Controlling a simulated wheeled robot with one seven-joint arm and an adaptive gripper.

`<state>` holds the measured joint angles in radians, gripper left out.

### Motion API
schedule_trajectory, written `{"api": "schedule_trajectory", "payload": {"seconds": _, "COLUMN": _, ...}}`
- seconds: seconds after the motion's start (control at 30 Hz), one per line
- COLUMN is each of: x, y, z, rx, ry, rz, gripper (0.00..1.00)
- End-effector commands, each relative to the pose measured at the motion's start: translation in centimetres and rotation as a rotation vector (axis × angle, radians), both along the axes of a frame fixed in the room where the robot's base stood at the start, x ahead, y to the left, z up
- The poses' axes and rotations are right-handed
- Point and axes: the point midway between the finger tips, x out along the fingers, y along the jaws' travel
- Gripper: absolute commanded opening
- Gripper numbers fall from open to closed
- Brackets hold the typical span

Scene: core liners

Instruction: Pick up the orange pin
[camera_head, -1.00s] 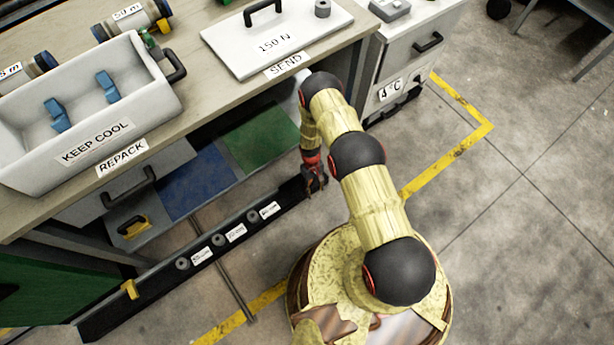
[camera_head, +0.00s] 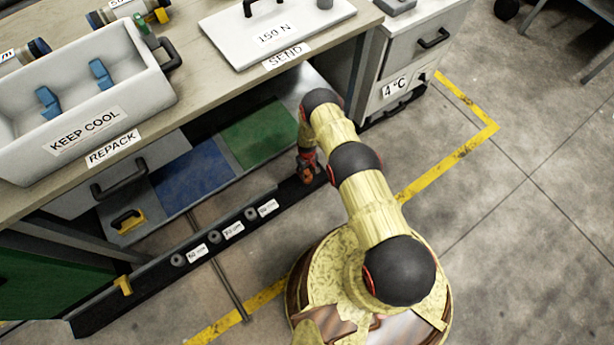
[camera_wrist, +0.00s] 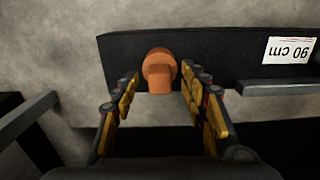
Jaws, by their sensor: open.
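The orange pin (camera_wrist: 159,70) shows in the wrist view, sticking out of the black rail (camera_wrist: 215,62) left of a label reading 90 cm. My gripper (camera_wrist: 160,82) is open, with one yellow-and-black finger on each side of the pin's near end. I cannot tell whether either finger touches it. In the head view my gripper (camera_head: 310,172) is low at the right end of the long black rail (camera_head: 150,285). There my arm and gripper hide most of the pin.
The bench (camera_head: 215,90) with the white KEEP COOL box (camera_head: 85,140) overhangs the rail. A drawer with a black handle (camera_head: 120,185) and blue and green panels (camera_head: 190,175) lie behind it. Yellow floor tape (camera_head: 445,175) runs to the right, over open floor.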

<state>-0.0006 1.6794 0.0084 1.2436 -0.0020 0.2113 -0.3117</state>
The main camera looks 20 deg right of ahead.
Motion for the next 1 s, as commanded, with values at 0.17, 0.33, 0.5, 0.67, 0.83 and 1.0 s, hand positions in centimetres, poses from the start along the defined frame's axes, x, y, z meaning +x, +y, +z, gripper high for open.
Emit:
{"api": "schedule_trajectory", "payload": {"seconds": 0.17, "x": 0.11, "y": 0.01, "z": -0.88, "rx": 0.001, "ry": -0.002, "rz": 0.0, "gripper": 0.44}}
{"api": "schedule_trajectory", "payload": {"seconds": 0.33, "x": 0.11, "y": 0.01, "z": -0.77, "rx": 0.0, "ry": -0.001, "rz": 0.0, "gripper": 0.44}}
{"api": "schedule_trajectory", "payload": {"seconds": 0.5, "x": 0.1, "y": 0.01, "z": -0.77, "rx": 0.0, "ry": -0.001, "rz": 0.0, "gripper": 0.35}}
{"api": "schedule_trajectory", "payload": {"seconds": 0.67, "x": 0.1, "y": 0.01, "z": -0.77, "rx": 0.0, "ry": -0.001, "rz": 0.0, "gripper": 0.26}}
{"api": "schedule_trajectory", "payload": {"seconds": 0.83, "x": 0.09, "y": 0.01, "z": -0.77, "rx": 0.0, "ry": -0.001, "rz": 0.0, "gripper": 0.16}}
{"api": "schedule_trajectory", "payload": {"seconds": 1.0, "x": 0.09, "y": 0.01, "z": -0.77, "rx": 0.0, "ry": -0.001, "rz": 0.0, "gripper": 0.06}}
